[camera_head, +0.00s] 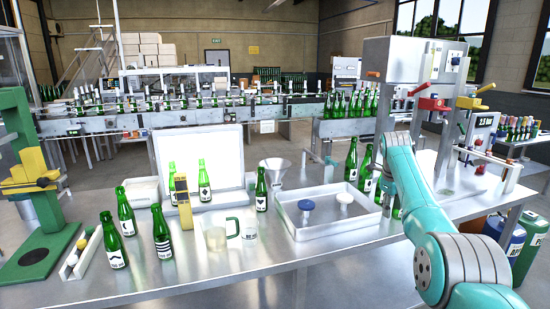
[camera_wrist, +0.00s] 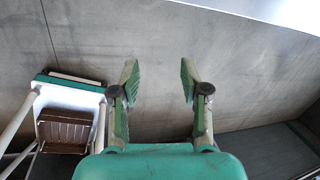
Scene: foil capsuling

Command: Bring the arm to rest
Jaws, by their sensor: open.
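My gripper (camera_wrist: 160,85) shows in the wrist view with its two green-padded fingers spread wide apart and nothing between them. Behind the fingers is a plain grey surface. In the head view my teal and grey arm rises at the right, in front of the bench. Its far end is bent away behind the upper joint, and the gripper itself is hidden there.
A grey machine (camera_head: 405,60) stands behind my arm.

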